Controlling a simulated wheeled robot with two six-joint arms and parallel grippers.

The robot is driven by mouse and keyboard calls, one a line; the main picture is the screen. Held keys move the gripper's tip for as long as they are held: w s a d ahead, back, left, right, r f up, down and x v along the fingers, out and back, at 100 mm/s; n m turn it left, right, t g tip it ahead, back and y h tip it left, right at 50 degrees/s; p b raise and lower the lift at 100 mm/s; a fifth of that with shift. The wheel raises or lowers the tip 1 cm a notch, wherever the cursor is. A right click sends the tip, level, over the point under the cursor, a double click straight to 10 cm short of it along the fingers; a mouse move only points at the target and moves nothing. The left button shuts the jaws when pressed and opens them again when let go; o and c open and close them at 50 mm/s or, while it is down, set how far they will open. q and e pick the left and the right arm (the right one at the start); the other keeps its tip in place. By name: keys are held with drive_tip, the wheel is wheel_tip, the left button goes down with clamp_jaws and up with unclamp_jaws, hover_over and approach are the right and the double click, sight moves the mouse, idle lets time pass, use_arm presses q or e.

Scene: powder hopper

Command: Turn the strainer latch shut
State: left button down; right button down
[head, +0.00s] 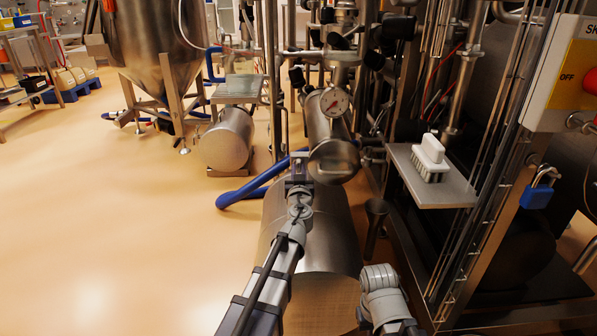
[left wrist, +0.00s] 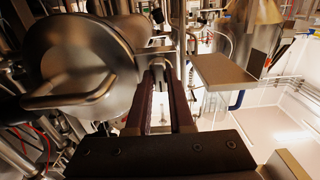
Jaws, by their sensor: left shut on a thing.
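The strainer (head: 333,160) is a steel cylinder with a round end cover, below a pressure gauge. In the left wrist view its cover (left wrist: 95,50) fills the upper left, with a bent bar handle (left wrist: 72,97) across it. My left gripper (head: 299,173) is at the left edge of the cover in the head view. In the left wrist view its two dark fingers (left wrist: 161,82) are shut on a small metal part at the cover's edge, which looks like the strainer latch (left wrist: 157,62). The fingers hide much of the latch, so its exact angle is unclear.
A pressure gauge (head: 334,101) sits just above the strainer. A shelf with a white brush (head: 431,158) and a frame with a blue padlock (head: 539,190) stand right. A blue hose (head: 250,188) lies behind my left arm. The floor at left is clear.

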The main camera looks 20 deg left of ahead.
idle(0.3)
use_arm(q)
drive_tip(key=c, duration=0.8)
unclamp_jaws()
drive_tip(key=shift+m, duration=0.3)
